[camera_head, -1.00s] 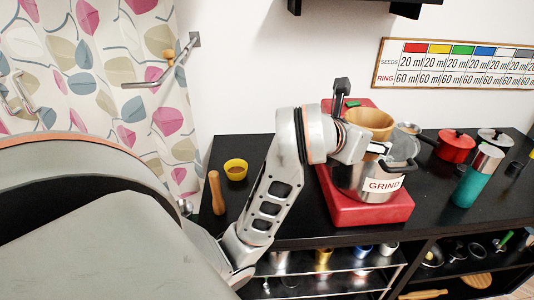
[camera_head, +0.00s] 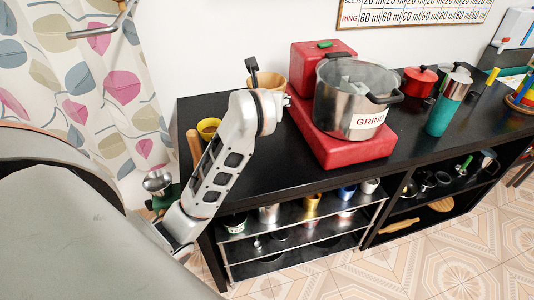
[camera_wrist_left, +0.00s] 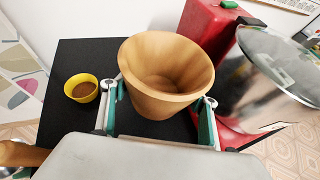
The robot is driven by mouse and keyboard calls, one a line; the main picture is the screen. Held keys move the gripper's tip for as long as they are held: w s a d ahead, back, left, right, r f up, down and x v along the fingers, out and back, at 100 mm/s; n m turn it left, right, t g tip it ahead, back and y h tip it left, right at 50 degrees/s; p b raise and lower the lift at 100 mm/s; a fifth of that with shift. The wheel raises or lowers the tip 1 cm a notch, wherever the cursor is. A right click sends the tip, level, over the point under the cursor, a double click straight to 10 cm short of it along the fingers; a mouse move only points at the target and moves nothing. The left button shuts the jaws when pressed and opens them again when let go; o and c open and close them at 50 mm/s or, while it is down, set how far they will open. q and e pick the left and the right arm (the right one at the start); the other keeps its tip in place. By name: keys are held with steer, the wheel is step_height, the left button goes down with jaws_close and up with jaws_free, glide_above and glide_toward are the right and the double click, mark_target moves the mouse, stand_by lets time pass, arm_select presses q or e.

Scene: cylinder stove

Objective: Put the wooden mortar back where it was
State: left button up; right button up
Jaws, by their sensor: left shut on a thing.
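The wooden mortar (camera_head: 273,83) is a tan, open-topped bowl just left of the red grinder base, partly hidden by my left arm. In the left wrist view the mortar (camera_wrist_left: 166,76) is upright, and its inside looks empty. My left gripper (camera_head: 282,101) is shut on it, with one finger on each side in the left wrist view (camera_wrist_left: 164,103). I cannot tell whether the mortar touches the black counter. My right gripper is not in view.
The red grinder (camera_head: 340,146) with its steel pot (camera_head: 345,95) stands close right of the mortar. A yellow cup (camera_head: 208,127) with brown contents and a wooden rod (camera_head: 194,146) are on the left. Black counter (camera_head: 262,168) is bare in front.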

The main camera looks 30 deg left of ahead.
arm_select(q)
steer(key=b, duration=0.3)
glide_above(267, 156)
step_height(267, 156, down, 12)
steer(key=shift+a+f, duration=0.15)
steer(key=shift+f, duration=0.55)
step_height(267, 156, down, 4)
steer(key=shift+f+b, duration=0.1)
steer(key=shift+b, duration=0.55)
steer(key=shift+f, duration=0.1)
steer(key=o, duration=1.2)
steer(key=shift+f, duration=0.15)
